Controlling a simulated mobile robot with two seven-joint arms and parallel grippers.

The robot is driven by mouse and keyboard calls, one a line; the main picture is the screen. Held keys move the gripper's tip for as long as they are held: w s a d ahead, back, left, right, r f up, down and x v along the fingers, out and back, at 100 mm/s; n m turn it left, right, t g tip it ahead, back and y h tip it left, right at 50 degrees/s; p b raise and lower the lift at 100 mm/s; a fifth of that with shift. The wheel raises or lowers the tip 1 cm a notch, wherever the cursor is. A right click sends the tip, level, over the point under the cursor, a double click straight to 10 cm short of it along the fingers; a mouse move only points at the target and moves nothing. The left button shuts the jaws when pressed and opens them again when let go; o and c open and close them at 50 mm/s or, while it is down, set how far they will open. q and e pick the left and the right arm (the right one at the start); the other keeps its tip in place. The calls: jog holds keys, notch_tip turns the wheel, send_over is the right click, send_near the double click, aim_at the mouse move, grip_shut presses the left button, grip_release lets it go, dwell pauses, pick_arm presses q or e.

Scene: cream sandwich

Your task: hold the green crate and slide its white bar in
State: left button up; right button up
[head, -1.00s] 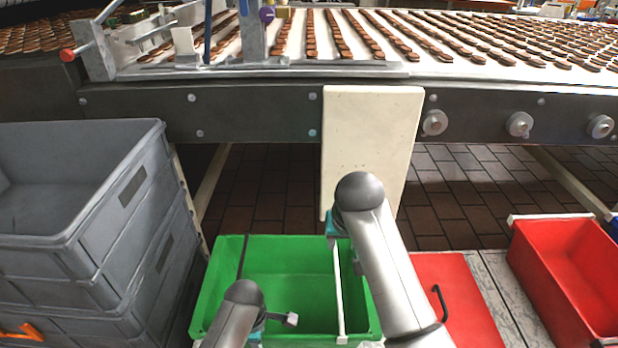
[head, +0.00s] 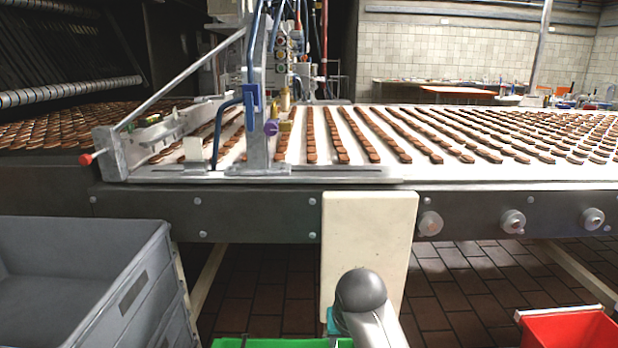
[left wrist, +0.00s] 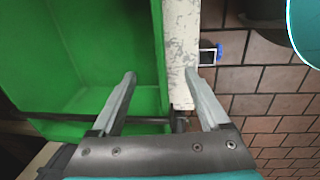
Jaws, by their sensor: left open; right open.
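The green crate (head: 270,343) shows only as a thin strip at the bottom edge of the head view. Its inside and wall fill the left of the left wrist view (left wrist: 85,50). My left gripper (left wrist: 161,78) is open and empty, one finger over the crate's inside and the other over a pale strip beside it. The crate's wall lies between the fingers in the picture; I cannot tell its depth. My right gripper (head: 332,323) is mostly hidden behind my wrist at the crate's far edge. The white bar is not clearly visible.
A conveyor (head: 300,215) with rows of biscuits crosses behind, with a cream panel (head: 368,235) hanging at its front. Grey crates (head: 120,285) stand at left, and a red crate (head: 570,330) at lower right. A pale worn strip (left wrist: 182,40) borders the brick floor.

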pick_arm(q)
jog(key=shift+r, duration=0.15)
